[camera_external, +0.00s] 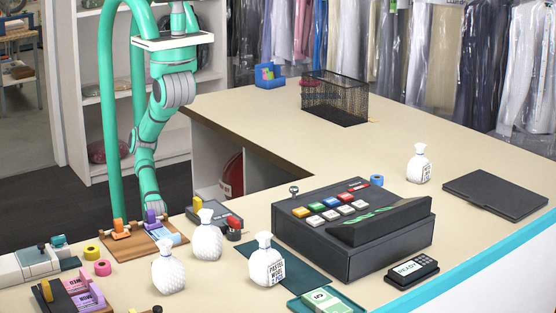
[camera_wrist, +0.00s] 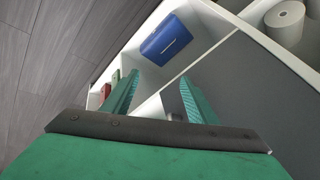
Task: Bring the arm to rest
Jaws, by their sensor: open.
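My green arm (camera_external: 150,133) hangs down at the left in the external view, with its lower end behind the counter's near-left part. My gripper itself is hidden there behind the things on the counter. In the wrist view my gripper (camera_wrist: 160,82) shows its two green fingers apart, with nothing between them. Beyond the fingers are white shelf compartments, one holding a blue box (camera_wrist: 166,40).
The counter (camera_external: 235,105) carries a cash register (camera_external: 350,235), white bottles (camera_external: 207,240), a wooden tray (camera_external: 118,243) and a wire basket (camera_external: 335,98). A paper roll (camera_wrist: 284,20) stands in another compartment. Dark grey floor (camera_wrist: 50,50) is clear at the left.

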